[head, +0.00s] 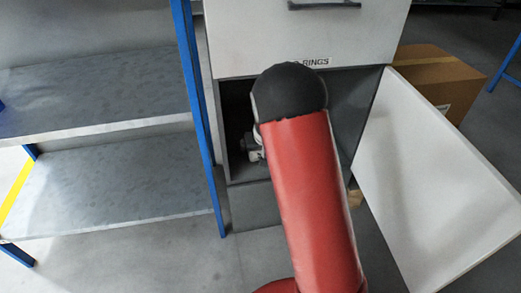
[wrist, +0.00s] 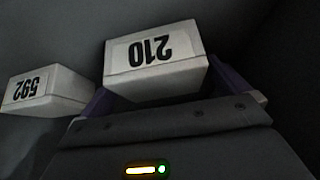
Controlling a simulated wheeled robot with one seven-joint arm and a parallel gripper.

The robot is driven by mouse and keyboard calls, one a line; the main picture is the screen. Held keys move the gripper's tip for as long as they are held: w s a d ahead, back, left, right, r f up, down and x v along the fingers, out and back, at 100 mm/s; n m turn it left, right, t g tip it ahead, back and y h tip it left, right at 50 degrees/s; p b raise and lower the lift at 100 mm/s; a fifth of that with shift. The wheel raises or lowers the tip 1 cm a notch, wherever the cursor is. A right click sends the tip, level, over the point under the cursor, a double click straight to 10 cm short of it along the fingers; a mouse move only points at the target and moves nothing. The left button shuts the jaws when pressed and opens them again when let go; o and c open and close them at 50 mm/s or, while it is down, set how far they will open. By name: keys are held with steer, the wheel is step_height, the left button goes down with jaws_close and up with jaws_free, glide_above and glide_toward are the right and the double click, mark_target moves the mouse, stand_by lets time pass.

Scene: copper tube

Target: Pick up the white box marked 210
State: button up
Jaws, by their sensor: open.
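The white box marked 210 (wrist: 155,66) shows upside down in the wrist view, in the dark inside of the cabinet. My gripper (wrist: 170,92) is open, with one purple finger at the box's left side and one at its right. The box sits between or just beyond the fingers; I cannot tell how deep it is between them or whether they touch it. In the head view the box is hidden behind my red arm, which reaches into the cabinet.
A white box marked 592 (wrist: 42,92) stands left of the 210 box in the wrist view. The cabinet's white door (head: 435,180) hangs open at the right. A drawer (head: 300,40) is above the opening. A blue-posted metal shelf (head: 100,180) stands left, a cardboard box (head: 440,82) behind the door.

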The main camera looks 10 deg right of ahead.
steer(key=c, duration=1)
steer(key=shift+c, duration=0.7)
steer(key=shift+r, duration=0.15)
